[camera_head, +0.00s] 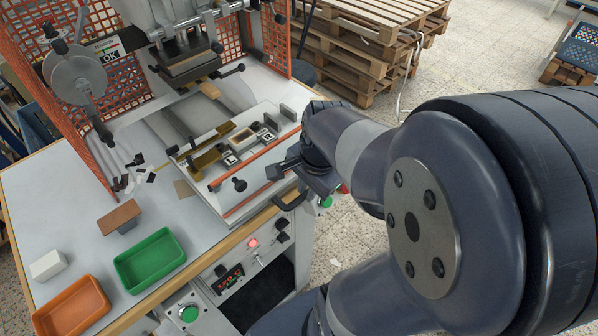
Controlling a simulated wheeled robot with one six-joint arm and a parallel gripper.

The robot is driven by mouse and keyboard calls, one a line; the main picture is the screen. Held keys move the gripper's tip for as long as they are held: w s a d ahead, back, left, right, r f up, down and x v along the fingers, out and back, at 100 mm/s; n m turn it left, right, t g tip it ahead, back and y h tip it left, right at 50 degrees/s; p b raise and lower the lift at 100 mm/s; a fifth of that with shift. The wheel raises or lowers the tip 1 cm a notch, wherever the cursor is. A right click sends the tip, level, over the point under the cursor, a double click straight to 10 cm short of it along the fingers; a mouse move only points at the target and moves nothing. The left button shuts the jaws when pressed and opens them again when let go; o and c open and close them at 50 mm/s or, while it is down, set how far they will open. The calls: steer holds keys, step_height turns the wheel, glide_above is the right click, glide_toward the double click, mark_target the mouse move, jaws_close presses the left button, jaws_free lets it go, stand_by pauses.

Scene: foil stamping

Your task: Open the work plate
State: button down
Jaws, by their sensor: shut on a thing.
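The work plate (205,189) is a light plate at the front of the stamping machine. It carries an orange-red bar along its front, wooden and brass-coloured pieces, small letter blocks and black knobs. My gripper (284,168) is at the plate's right front edge. It is shut on the work plate there, though the exact grip point is partly hidden by the gripper itself.
The press head (188,62) hangs above the plate's back end. A green tray (149,261), an orange tray (72,307), a white block (48,265) and a brown-topped block (120,217) stand at the left. An orange mesh guard (110,65) encloses the back. Wooden pallets (365,45) lie behind.

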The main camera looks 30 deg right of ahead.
steer(key=c, duration=1.4)
jaws_free()
steer(key=shift+r, duration=0.1)
step_height(320, 180, up, 10)
steer(key=s, duration=0.1)
steer(key=shift+s+d+r, duration=0.25)
steer(key=shift+s+d, duration=0.05)
steer(key=shift+s, duration=0.1)
steer(key=shift+f, duration=0.15)
steer(key=f, duration=0.3)
steer(key=w+f, duration=0.1)
steer(key=f, duration=0.5)
steer(key=shift+w+a+f, duration=0.3)
steer(key=shift+w+f, duration=0.1)
steer(key=shift+f, duration=0.3)
steer(key=shift+w+a, duration=0.1)
steer(key=shift+w, duration=0.25)
steer(key=shift+s+a, duration=0.1)
